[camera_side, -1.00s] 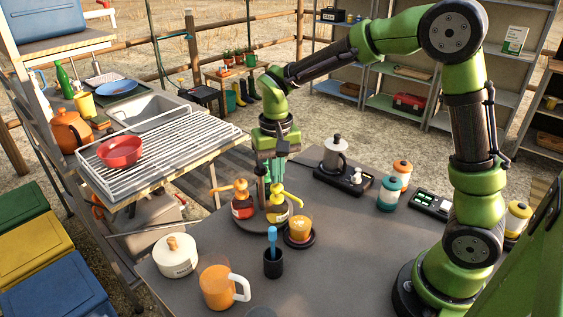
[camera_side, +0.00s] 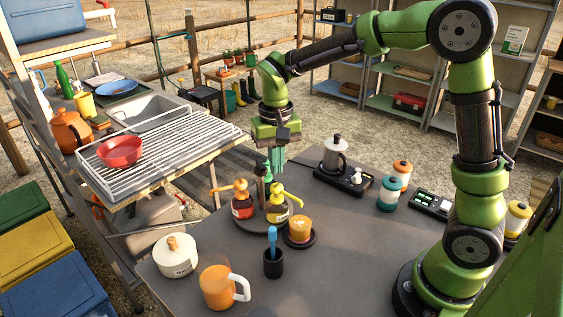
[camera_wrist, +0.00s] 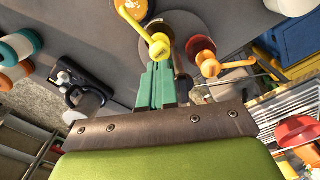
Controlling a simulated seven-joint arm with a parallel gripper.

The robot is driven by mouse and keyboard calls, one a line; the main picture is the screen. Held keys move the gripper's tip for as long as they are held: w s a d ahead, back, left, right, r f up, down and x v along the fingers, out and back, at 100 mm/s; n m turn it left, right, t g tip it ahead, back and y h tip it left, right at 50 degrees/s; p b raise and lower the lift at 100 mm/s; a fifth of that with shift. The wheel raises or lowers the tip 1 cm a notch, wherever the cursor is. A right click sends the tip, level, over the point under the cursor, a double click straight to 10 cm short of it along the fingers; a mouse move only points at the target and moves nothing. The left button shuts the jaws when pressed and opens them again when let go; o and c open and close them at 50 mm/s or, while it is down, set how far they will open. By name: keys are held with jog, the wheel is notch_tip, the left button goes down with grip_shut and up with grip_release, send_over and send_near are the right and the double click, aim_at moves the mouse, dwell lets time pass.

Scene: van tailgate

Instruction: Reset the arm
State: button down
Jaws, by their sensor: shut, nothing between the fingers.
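My gripper (camera_side: 275,160) is shut and empty. It hangs fingers down above the back of the grey table (camera_side: 335,268), over the round tray with the pump bottles. In the wrist view its teal fingers (camera_wrist: 157,86) are together, with the yellow pump top just beyond their tips. The tray holds a bottle with an orange pump (camera_side: 242,205), a bottle with a yellow pump (camera_side: 279,208) and a dark pump bottle (camera_side: 263,180) behind them. The fingertips appear clear of the bottles in the side view.
A moka pot (camera_side: 336,152) stands on a black scale right of my gripper. A glass of orange drink (camera_side: 300,229), a black cup with a blue-handled tool (camera_side: 273,260), an orange mug (camera_side: 216,286) and a white pot (camera_side: 176,256) stand in front. A wire rack (camera_side: 190,140) is at left.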

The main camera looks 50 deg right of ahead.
jog(key=shift+r, duration=0.95)
jog(key=shift+w, duration=0.1)
jog(key=shift+s+a+f+n+t, duration=0.15)
jog(key=shift+s+n, duration=0.1)
jog(key=shift+s, duration=0.3)
jog(key=shift+s+f+n+t, duration=0.15)
jog(key=shift+s+n, duration=0.1)
jog(key=shift+s, duration=0.25)
jog(key=s+r+t+y, duration=0.1)
jog(key=s+r+t, duration=0.2)
jog(key=s, duration=0.4)
jog(key=s+r+n+t+y, duration=0.1)
jog(key=s+r+t, duration=0.2)
jog(key=s, duration=0.4)
jog(key=shift+r+t, duration=0.3)
jog(key=shift+r, duration=0.2)
jog(key=c, duration=1.8)
grip_release()
jog(key=shift+c, duration=0.2)
